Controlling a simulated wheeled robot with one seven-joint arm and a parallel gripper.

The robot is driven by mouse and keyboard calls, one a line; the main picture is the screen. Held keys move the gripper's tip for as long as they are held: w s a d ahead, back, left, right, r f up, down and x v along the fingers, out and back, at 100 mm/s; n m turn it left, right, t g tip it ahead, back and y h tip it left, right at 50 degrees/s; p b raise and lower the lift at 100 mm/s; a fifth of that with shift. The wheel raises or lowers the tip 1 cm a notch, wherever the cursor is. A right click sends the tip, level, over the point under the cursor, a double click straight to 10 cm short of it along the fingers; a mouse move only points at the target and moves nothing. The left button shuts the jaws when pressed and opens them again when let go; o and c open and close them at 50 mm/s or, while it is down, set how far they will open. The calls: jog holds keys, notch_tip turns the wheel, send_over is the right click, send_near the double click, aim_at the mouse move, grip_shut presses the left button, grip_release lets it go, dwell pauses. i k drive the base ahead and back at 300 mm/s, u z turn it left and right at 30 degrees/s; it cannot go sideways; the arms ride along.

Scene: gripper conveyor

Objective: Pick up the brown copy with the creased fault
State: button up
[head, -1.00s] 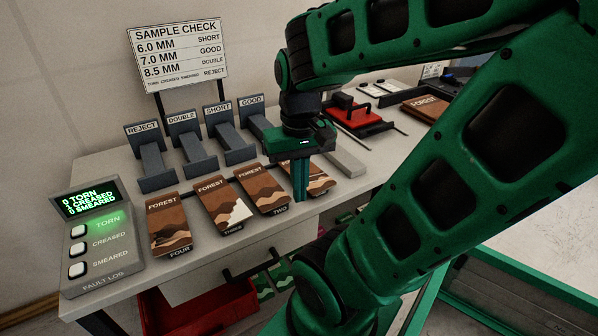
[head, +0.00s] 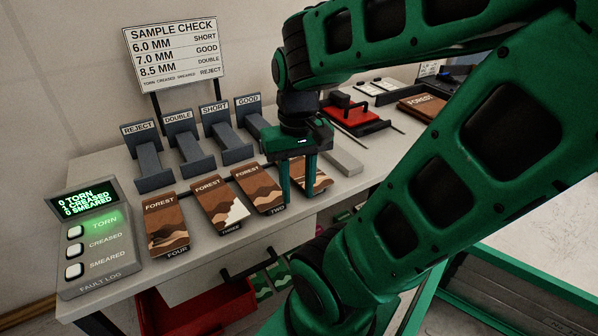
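Several brown FOREST copies lie in a row on the bench: one at label FOUR (head: 166,226), one at THREE (head: 220,205) with a white patch at its lower right, one at TWO (head: 258,190), and a rightmost one (head: 318,181) partly hidden by my gripper. No crease can be made out on any of them at this size. My gripper (head: 298,190) points down at the rightmost copy, its two fingers apart with brown print showing between them. I cannot tell whether the fingers touch it.
Grey stands labelled REJECT (head: 147,160), DOUBLE (head: 185,148), SHORT (head: 222,138) and GOOD (head: 252,125) stand behind the row. The fault log (head: 98,252) reads 1 CREASED. A red device (head: 353,118) and another FOREST copy (head: 424,104) lie farther right. A red bin (head: 200,305) sits below.

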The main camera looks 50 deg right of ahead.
aim_at(297, 163)
jog(key=z, duration=1.75)
jog(key=k, duration=0.8)
jog(key=z, duration=0.35)
